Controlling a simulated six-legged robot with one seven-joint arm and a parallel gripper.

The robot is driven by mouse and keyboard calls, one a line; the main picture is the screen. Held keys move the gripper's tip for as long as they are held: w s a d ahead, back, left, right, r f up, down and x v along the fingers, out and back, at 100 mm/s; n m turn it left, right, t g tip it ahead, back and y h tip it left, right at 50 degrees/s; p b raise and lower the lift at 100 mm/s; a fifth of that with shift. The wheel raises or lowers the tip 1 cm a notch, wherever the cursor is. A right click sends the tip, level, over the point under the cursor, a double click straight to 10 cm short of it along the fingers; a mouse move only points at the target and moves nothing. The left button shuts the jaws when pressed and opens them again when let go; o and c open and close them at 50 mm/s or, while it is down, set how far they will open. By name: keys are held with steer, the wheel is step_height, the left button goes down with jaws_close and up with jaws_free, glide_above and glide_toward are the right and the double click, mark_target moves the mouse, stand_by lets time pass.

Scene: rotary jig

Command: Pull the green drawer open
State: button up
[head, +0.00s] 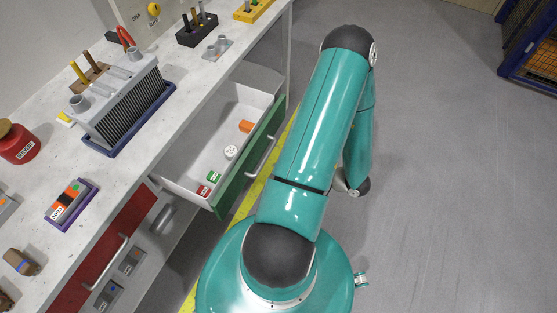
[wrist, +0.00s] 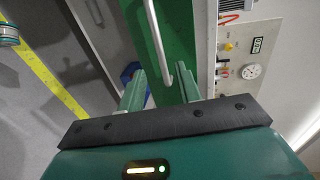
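The green drawer (head: 232,186) stands pulled out from under the workbench. Its white inside shows in the head view. Its green front (wrist: 182,30) and pale bar handle (wrist: 155,40) fill the upper middle of the wrist view; the handle also shows in the head view (head: 262,158). My gripper (wrist: 160,72) is open in the wrist view, its two green fingers apart. The lower end of the handle appears between the fingers in the picture; I cannot tell its depth or any contact. In the head view my teal arm hides the gripper.
Several small items, including an orange block (head: 246,126) and a white round one (head: 231,152), lie in the drawer. A shut red drawer (head: 108,250) is at lower left. The benchtop (head: 190,92) holds a finned device (head: 125,105).

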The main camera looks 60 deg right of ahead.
steer(key=v, duration=0.6)
stand_by(0.4)
steer(key=w+a+r+n+g+y, duration=0.5)
steer(key=w+a+r, duration=0.1)
steer(key=w+r, duration=0.3)
steer(key=w+a+r+n+g+y, duration=0.4)
steer(key=w+a+r+n+g, duration=0.15)
steer(key=w+r, duration=0.35)
steer(key=w+a+r+n+h, duration=0.2)
steer(key=a+r+n+h, duration=0.1)
steer(key=a+r, duration=0.6)
steer(key=w+a+r+n+h, duration=0.2)
steer(key=a+r+n+h, duration=0.2)
steer(key=a+r, duration=0.5)
steer(key=a+h, duration=0.2)
steer(key=shift+h, duration=0.3)
